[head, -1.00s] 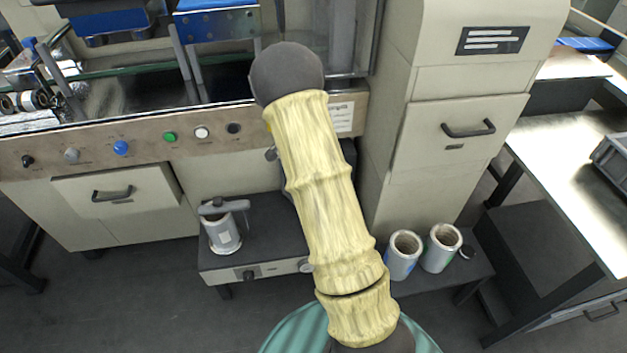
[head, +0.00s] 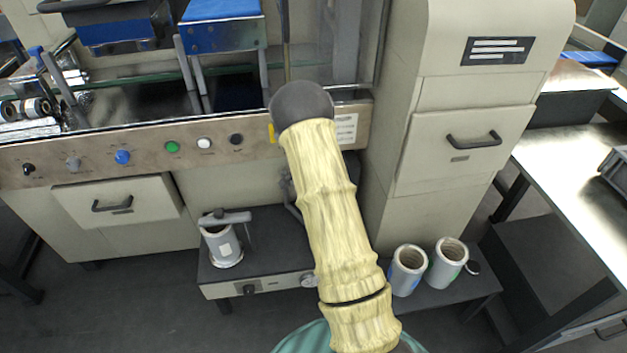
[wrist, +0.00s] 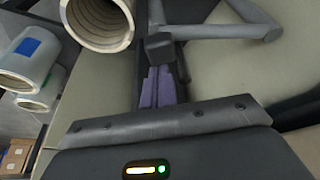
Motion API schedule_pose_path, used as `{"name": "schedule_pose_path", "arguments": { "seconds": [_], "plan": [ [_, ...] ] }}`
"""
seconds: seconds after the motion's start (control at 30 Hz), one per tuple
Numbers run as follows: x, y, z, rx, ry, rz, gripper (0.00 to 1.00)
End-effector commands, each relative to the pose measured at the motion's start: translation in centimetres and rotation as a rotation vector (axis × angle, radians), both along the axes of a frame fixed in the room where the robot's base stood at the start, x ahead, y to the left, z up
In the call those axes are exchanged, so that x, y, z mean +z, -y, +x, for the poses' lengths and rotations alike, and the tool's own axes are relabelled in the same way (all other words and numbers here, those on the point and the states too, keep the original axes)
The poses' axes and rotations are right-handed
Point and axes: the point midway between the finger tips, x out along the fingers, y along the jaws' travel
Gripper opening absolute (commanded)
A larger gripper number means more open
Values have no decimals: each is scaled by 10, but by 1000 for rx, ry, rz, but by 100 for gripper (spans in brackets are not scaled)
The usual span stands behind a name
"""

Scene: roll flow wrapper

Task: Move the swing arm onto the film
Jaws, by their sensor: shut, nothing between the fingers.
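In the wrist view my gripper (wrist: 160,75) is shut and empty, its purple fingers close together. A grey bent bar with a dark end block, which looks like the swing arm (wrist: 215,33), lies just past the fingertips. I cannot tell whether they touch. A film roll (wrist: 98,18) with an open tan core is beside the block, on its left. In the head view a grey lever (head: 232,217) reaches over an upright roll (head: 222,248) on a low stand. I cannot tell whether this is the same pair. My gripper is hidden behind my arm there.
Two spare rolls (head: 408,270) (head: 446,262) stand on the low dark table at right. The beige cabinet (head: 400,200) and its drawer handle (head: 473,140) are right of my arm. The machine's button panel (head: 150,155) spans the left. Open floor lies in front.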

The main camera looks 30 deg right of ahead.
Motion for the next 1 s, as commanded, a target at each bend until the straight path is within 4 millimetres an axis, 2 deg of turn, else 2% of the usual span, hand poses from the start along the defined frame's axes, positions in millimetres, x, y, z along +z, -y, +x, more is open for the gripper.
{"name": "schedule_pose_path", "arguments": {
  "seconds": [0.13, 0.67, 1.0],
  "plan": [
    [-6, 2, 1, 0, 1, -1, 0],
    [-5, -2, -1, -28, 0, -1, 0],
    [-5, -29, -7, -192, -1, -2, 0]
  ]
}}
